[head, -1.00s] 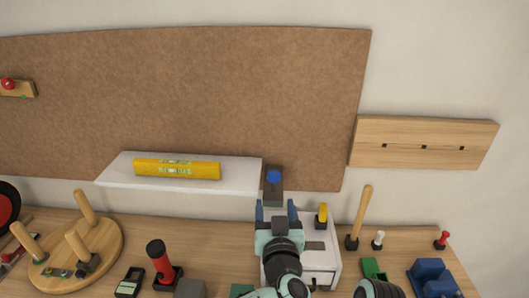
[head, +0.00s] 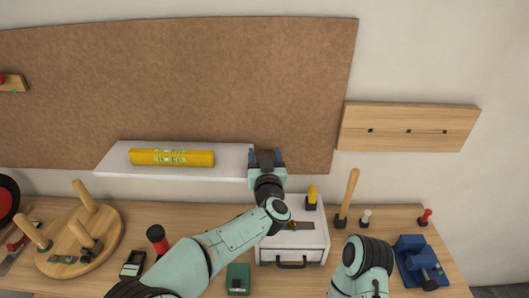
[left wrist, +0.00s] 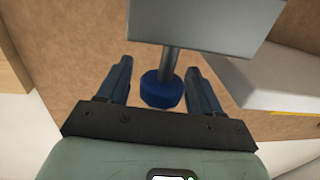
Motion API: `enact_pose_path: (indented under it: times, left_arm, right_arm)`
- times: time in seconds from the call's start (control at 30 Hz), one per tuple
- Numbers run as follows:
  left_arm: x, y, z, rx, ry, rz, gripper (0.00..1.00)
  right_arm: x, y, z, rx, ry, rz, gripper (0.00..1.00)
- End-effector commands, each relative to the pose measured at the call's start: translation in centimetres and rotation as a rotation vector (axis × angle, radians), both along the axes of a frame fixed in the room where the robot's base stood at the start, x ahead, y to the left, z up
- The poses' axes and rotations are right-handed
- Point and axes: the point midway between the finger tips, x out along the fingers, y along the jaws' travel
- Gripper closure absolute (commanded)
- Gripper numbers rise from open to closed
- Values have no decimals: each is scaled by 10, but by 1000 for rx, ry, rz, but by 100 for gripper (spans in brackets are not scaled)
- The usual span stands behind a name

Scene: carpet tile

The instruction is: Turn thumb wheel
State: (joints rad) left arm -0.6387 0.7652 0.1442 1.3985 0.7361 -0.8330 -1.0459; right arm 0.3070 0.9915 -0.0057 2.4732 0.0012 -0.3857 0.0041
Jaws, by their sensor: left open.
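The thumb wheel is a blue round knob (left wrist: 162,91) on a grey metal stem that runs to a grey block (left wrist: 205,22) in the left wrist view. My left gripper (head: 266,156) is up at the board's lower edge, at the right end of the white shelf, and hides the wheel in the head view. In the left wrist view the two dark blue fingers of my left gripper (left wrist: 158,73) are open, one on each side of the wheel, with gaps showing beside it. My right gripper is not in view; only part of my right arm shows low in the head view.
A white shelf (head: 115,163) with a yellow level (head: 172,158) on it is just left of the gripper. Below stand a white drawer box (head: 315,243) with a yellow-topped item (head: 312,196), and a wooden-handled tool (head: 348,198). A wooden strip (head: 410,128) is on the right wall.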

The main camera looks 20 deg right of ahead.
Motion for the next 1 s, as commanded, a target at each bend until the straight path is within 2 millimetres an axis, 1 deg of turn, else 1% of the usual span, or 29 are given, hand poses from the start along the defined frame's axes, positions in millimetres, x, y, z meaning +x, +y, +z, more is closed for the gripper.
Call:
enact_pose_path:
  times: [0.27,0.3,0.37,0.4,0.43,0.47,0.77,1.0]
  left_arm:
    - [2,0,-1,0,0,0,35]
    - [2,0,-1,0,0,0,42]
    - [2,0,-1,0,0,0,61]
    - [2,0,-1,0,0,0,74]
    - [1,0,-1,0,0,0,84]
    - [1,0,-1,0,0,0,87]
    - [1,0,-2,-1,1,-25,86]
    - [1,0,-4,-1,0,-142,86]
  right_arm:
    - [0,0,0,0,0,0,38]
    - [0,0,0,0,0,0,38]
    - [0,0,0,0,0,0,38]
    - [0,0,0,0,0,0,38]
    - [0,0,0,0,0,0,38]
    - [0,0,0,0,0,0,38]
    - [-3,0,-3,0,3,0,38]
    - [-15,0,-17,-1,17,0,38]
